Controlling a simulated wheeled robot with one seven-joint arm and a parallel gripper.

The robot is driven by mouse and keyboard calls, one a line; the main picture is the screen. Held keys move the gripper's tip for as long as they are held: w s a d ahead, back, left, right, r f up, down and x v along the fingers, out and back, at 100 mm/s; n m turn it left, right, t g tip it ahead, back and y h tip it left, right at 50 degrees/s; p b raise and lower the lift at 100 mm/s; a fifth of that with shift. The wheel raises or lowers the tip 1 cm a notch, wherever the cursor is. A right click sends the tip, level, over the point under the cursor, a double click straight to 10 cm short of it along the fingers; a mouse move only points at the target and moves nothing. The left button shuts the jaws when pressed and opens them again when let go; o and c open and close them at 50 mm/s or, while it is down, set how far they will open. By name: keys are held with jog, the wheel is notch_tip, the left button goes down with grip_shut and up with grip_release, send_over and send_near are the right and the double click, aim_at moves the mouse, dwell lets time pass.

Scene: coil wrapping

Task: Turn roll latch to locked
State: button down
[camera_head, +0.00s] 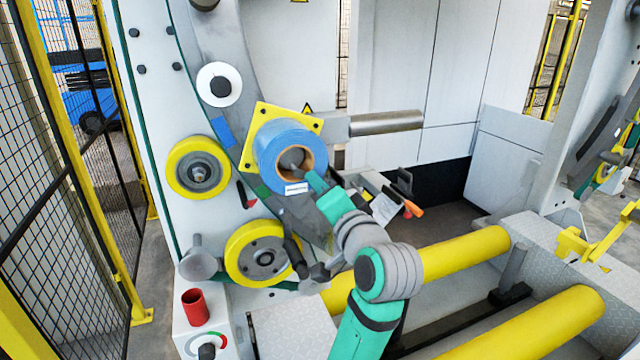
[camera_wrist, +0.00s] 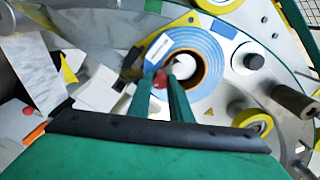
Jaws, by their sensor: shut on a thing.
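The blue roll (camera_head: 268,148) with a brown core sits in front of a yellow square plate (camera_head: 252,118) on the machine's ring; the roll also shows in the wrist view (camera_wrist: 205,42). A grey hub (camera_head: 292,159) shows inside its core, and looks pale in the wrist view (camera_wrist: 184,66). My gripper (camera_head: 312,178) reaches the roll's face at the core. In the wrist view, its two green fingers (camera_wrist: 162,84) are close together on a small red-tipped piece, apparently the roll latch (camera_wrist: 160,76), beside the hub. The fingers hide most of the latch, so its angle cannot be told.
Yellow wheels (camera_head: 198,168) and a white disc (camera_head: 219,85) stand out from the ring near the roll. A grey bar (camera_head: 385,123) juts right behind it. A bracket with an orange tip (camera_head: 412,209) lies right of my arm. Yellow rollers (camera_head: 465,252) lie below.

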jog(key=shift+a+f+m, duration=0.15)
jog(key=shift+f+m, duration=0.05)
jog(key=shift+m, duration=0.4)
jog(key=c, duration=1.6)
grip_release()
jog(key=v, duration=1)
jog(key=shift+s, duration=0.4)
